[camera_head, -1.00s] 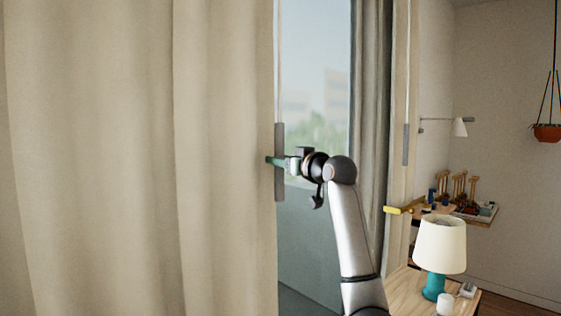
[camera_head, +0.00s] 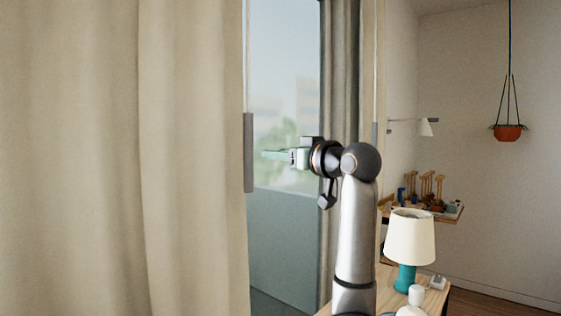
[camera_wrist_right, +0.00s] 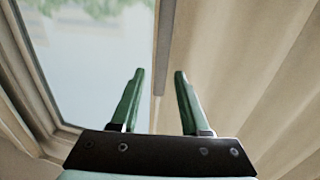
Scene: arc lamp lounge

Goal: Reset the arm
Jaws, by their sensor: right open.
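My right gripper (camera_head: 264,155) is at the end of my grey arm, in front of the window glass in the head view. Its green fingers point left, with their tips just right of a grey bar (camera_head: 248,152) on the curtain edge. In the right wrist view the gripper (camera_wrist_right: 160,73) is open, with two green fingers apart and nothing between them. The grey bar (camera_wrist_right: 164,45) shows beyond the fingers there. My left gripper is not in view.
A beige curtain (camera_head: 90,160) fills the left. The window (camera_head: 285,100) is uncovered beside it. At right, a white-shaded lamp with a teal base (camera_head: 405,277) stands on a wooden table (camera_head: 433,302). A shelf (camera_head: 447,219) with small items and a hanging planter (camera_head: 508,132) are behind.

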